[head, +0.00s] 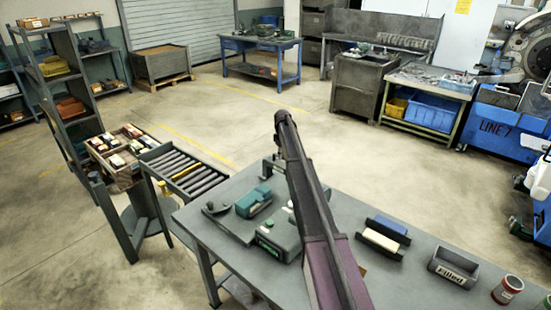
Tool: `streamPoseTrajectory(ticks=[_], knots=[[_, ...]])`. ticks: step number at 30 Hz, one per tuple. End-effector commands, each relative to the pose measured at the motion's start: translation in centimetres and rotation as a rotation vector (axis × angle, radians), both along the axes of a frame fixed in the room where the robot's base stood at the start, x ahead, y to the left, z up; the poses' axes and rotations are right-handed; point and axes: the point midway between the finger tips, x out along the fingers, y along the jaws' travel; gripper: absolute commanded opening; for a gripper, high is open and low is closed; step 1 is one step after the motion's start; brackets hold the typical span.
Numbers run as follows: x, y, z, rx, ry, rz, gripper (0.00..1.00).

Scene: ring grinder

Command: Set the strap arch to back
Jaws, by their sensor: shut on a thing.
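A grey-green machine (268,232) with a green label on its front stands on the grey workbench (225,262). A small dark arch-like part (270,168) shows behind it, left of my arm; it may be the strap arch. Its far side is hidden by my arm, so I cannot tell which way it is set. My dark arm rises from the bottom middle to a high elbow and covers the machine's right side. My gripper is hidden behind the arm, and its hold cannot be seen.
A teal block (253,202) sits left of my arm, near a dark lever-like piece (214,208). A roller conveyor (187,172) adjoins the bench.

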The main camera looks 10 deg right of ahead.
Motion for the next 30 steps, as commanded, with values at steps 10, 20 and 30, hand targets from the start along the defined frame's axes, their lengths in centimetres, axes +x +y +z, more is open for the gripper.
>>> streamPoseTrajectory(ticks=[10, 20, 30], knots=[[0.41, -0.55, 0.03, -0.01, -0.007, -0.001, 0.29], [0.27, -0.27, 0.02, -0.006, -0.005, 0.0, 0.57], [-0.04, 0.39, 0.0, -0.005, -0.004, 0.001, 0.57]])
